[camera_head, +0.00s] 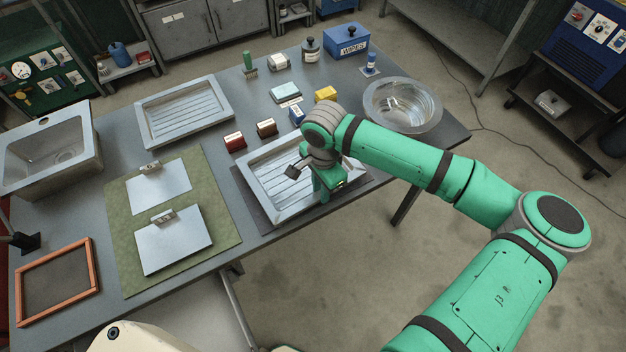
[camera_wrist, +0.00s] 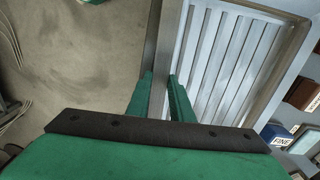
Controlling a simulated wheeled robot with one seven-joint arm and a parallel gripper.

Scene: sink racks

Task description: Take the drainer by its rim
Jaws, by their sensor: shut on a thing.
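The drainer (camera_head: 263,172) is a grey metal tray with a ribbed floor and raised rim, lying on a dark mat at the near edge of the table. My gripper (camera_head: 322,196) is over its near right side in the head view, where the arm hides part of the drainer. In the wrist view my gripper (camera_wrist: 161,82) has its two green fingers on either side of the drainer's rim (camera_wrist: 168,32), shut on it. The ribbed floor lies to the right of the fingers there, and the concrete floor to the left.
A second ribbed tray (camera_head: 185,108) lies further back left. A glass bowl (camera_head: 402,104) stands at the right. Small boxes and blocks, including a red one (camera_head: 234,142), stand behind the drainer. A green mat (camera_head: 198,188) with two metal plates lies to the left.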

